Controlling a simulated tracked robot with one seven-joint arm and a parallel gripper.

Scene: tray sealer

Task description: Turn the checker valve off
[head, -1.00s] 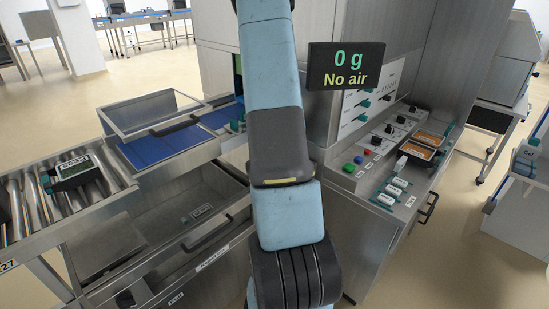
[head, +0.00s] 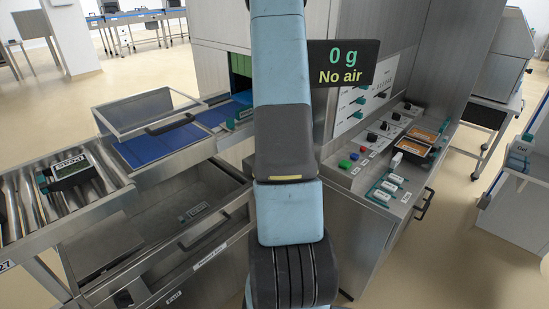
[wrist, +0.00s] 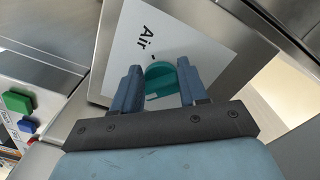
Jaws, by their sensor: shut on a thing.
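In the wrist view, a teal valve knob (wrist: 160,78) sits on a white plate (wrist: 125,62) marked "Air" on a steel panel. My gripper (wrist: 163,85) is shut on this knob, with one finger on each side of it. Part of the knob is hidden by the fingers and the gripper body. In the head view my arm covers the gripper and the valve. A dark display (head: 343,64) there reads "0 g" and "No air".
A control panel with knobs and buttons (head: 352,156) stands right of my arm. Orange-filled trays (head: 422,135) lie on its ledge. At left are a roller conveyor (head: 30,215) with a labelled tray (head: 72,170) and a clear-lidded frame (head: 150,107). Open floor lies at right.

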